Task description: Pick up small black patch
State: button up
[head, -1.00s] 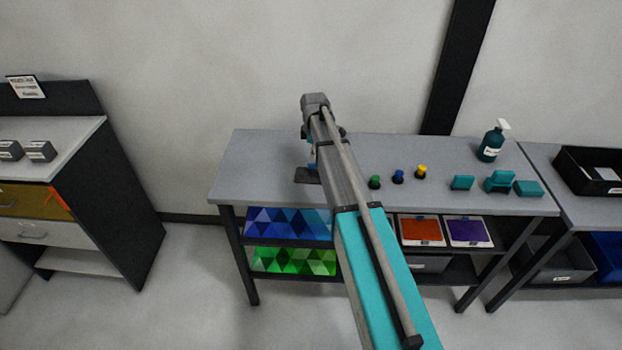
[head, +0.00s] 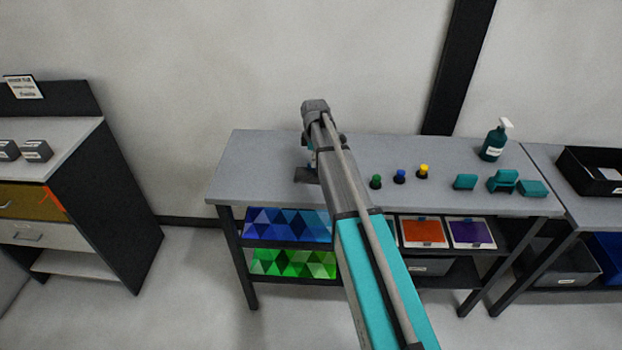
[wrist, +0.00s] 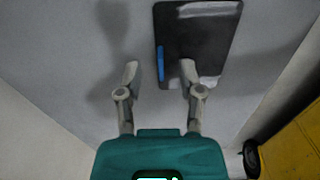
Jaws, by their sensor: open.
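A dark, flat piece with rounded corners (head: 306,175) lies on the grey table's left part, and I take it for the black patch. In the wrist view the dark piece (wrist: 200,42) has pale areas at its top and lower right and a blue strip (wrist: 160,64) along its left edge. My gripper (wrist: 159,71) is open with nothing held between its fingers. The right fingertip overlaps the piece's lower part in the picture; the left one is left of it. I cannot tell whether they touch. In the head view my arm hides most of the gripper.
Green (head: 376,182), blue (head: 400,177) and yellow (head: 423,172) knobs stand right of my arm on the table (head: 255,165). Farther right are teal blocks (head: 503,181) and a spray bottle (head: 494,140). A yellow surface (wrist: 295,145) fills the wrist view's lower right.

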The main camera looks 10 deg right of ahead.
jog(key=shift+f+b, duration=1)
jog(key=shift+f, duration=0.25)
grip_shut()
